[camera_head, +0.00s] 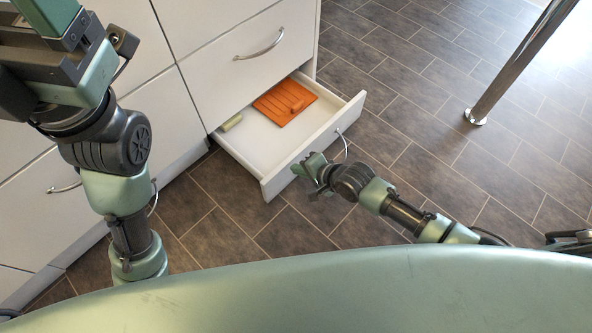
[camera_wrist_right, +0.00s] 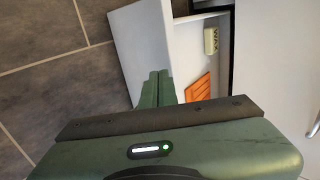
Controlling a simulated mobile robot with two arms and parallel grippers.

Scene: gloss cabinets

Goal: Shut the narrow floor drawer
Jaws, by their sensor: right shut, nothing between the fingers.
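The narrow floor drawer (camera_head: 338,124) is white and stands pulled out at the bottom of the cabinet. Its curved metal handle (camera_head: 343,147) is on the front. My right gripper (camera_head: 304,166) is at the outer face of the drawer front, left of the handle. In the right wrist view its two green fingers (camera_wrist_right: 157,88) are together and empty, over the white drawer front (camera_wrist_right: 135,45). I cannot tell whether they touch it. My left gripper (camera_head: 52,18) is raised at the upper left, partly cut off by the frame; its fingertips are not clear.
An orange board-like item (camera_head: 285,102) lies in the drawer, and a small pale block (camera_head: 232,122) sits at its left side. A closed drawer (camera_head: 250,45) is above. A chrome table leg (camera_head: 510,70) stands at right. The tiled floor between is clear.

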